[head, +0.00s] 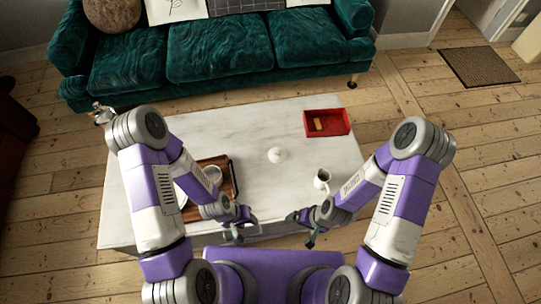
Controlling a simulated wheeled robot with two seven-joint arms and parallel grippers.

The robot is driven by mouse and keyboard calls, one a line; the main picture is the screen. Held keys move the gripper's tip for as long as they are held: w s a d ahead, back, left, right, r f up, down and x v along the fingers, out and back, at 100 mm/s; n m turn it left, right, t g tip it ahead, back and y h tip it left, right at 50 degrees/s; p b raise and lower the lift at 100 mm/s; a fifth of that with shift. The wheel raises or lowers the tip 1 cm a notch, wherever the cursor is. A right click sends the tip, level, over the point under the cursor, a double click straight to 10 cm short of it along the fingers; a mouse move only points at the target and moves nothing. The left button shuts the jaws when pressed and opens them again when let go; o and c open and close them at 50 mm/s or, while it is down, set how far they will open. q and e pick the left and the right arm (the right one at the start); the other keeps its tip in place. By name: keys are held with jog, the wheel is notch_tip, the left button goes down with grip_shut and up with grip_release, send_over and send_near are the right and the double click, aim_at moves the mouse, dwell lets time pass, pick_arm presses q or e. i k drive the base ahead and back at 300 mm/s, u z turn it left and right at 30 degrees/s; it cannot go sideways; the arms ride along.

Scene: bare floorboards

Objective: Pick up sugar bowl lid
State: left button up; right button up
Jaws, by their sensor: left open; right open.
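A small white rounded piece (276,155) sits near the middle of the pale table. It looks like the sugar bowl or its lid; it is too small to tell which. My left gripper (245,231) is open and empty near the table's front edge, below and left of the white piece. My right gripper (301,230) is open and empty near the same edge, below and right of it. Neither gripper touches the white piece.
The table (250,125) holds a brown tray (233,184) with white dishes, partly hidden by my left arm. A white cup (322,178) with dark contents stands near my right arm. A red tray (340,122) is at the back right. A green sofa (220,50) stands behind.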

aim_at(276, 154)
jog(key=k, duration=0.5)
jog(key=z, duration=1.45)
jog(key=i, duration=0.7)
jog(key=u, duration=1.9)
jog(key=i, duration=0.5)
